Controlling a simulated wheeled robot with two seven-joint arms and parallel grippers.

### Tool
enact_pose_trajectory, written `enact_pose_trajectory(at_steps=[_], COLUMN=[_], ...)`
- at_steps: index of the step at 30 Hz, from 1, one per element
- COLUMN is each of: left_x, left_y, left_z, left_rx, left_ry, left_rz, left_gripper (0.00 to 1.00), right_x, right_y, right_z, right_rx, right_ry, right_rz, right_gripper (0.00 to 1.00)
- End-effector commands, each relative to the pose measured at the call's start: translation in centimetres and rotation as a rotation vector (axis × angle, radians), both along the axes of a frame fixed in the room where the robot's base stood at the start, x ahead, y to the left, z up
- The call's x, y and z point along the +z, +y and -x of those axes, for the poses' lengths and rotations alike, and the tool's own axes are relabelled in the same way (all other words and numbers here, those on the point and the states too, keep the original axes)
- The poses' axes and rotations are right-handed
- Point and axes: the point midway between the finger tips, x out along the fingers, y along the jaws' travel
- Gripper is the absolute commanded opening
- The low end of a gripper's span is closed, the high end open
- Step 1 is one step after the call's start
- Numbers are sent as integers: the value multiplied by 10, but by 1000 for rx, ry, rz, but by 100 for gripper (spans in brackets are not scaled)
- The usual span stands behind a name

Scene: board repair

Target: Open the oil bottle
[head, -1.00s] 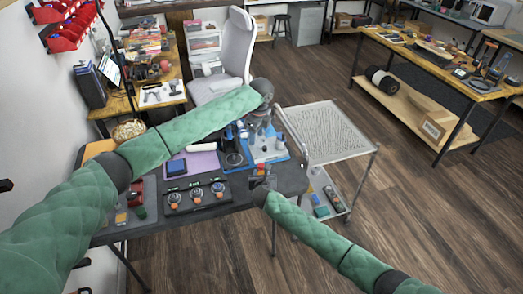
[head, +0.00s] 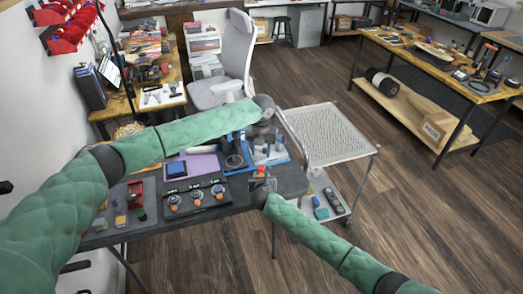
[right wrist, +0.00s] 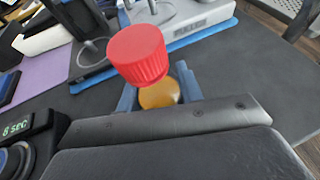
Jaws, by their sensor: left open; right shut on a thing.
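The oil bottle (right wrist: 160,95) shows in the right wrist view as a small amber body under a ribbed red cap (right wrist: 138,55). My right gripper (right wrist: 158,92) is shut around the amber body, with a blue finger on either side and the cap clear above them. In the head view the red cap (head: 262,171) is small, near the right end of the dark table. My left gripper (head: 266,123) is open, at the end of the left arm, farther back than the bottle and apart from it. Its fingertips are hard to make out.
The dark table (head: 230,200) holds a row of round gauges (head: 196,196), a purple mat (head: 203,163) and equipment on blue trays behind the bottle. A metal cart (head: 325,135) stands just right of the table. Bare table top lies beside the bottle.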

Motion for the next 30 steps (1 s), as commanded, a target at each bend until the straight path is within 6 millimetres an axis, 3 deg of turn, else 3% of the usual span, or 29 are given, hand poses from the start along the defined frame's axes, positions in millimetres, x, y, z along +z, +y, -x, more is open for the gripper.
enact_pose_trajectory(at_steps=[6,13,30], left_x=[0,-5,-73], left_y=[-2,-2,-3], left_z=[-1,-1,-1], left_rx=[-198,-264,-263], left_ry=[-3,-3,-2], left_rz=[13,13,13], left_gripper=[43,43,43], right_x=[0,0,0], right_y=[0,0,0], right_z=[0,0,0], right_rx=[0,0,0], right_ry=[0,0,0], right_rz=[0,0,0], right_gripper=[0,0,0])
